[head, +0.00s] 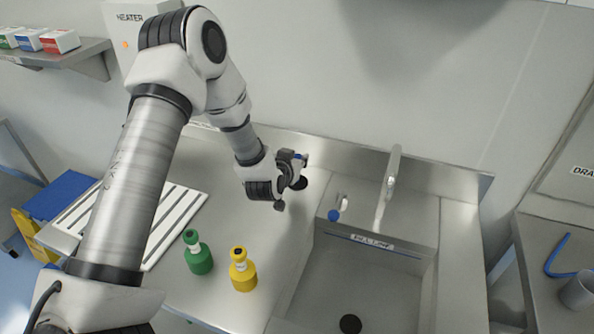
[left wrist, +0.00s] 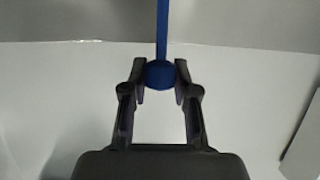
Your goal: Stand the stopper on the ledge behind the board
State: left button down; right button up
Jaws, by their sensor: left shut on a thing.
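My left gripper (head: 292,180) is over the counter near the back wall, to the left of the tap. In the left wrist view my left gripper (left wrist: 160,80) is shut on a blue ball-shaped knob (left wrist: 160,75) with a thin blue strip beyond it. I take this for the stopper; a blue bit (head: 304,156) and a dark round part (head: 299,184) show beside the fingers in the head view. Its lower end is hard to tell. The white slatted board (head: 176,222) lies on the counter at left. The ledge behind it is partly hidden by my arm. My right gripper is not in view.
A green bottle (head: 198,257) and a yellow bottle (head: 243,273) stand in front of the gripper, between board and sink. The sink (head: 400,270) has a dark drain (head: 350,324). A tall tap (head: 391,175) and a blue-tipped fitting (head: 335,213) stand behind it.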

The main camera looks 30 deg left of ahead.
aim_at(303, 183)
pick_arm(q)
jog(key=f, duration=0.2)
jog(key=w+f+p, duration=0.1)
jog(key=f, duration=0.2)
jog(key=shift+w, duration=0.2)
jog(key=shift+f, duration=0.2)
jog(key=shift+s+r, duration=0.2)
jog(key=shift+s, duration=0.05)
jog(key=shift+f+b, duration=0.15)
jog(key=shift+b, duration=0.15)
jog(key=c, duration=0.9)
grip_release()
jog(key=shift+w+f, duration=0.15)
jog(key=shift+w, duration=0.05)
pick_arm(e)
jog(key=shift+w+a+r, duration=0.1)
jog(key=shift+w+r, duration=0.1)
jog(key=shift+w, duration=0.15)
pick_arm(q)
jog(key=shift+s, duration=0.1)
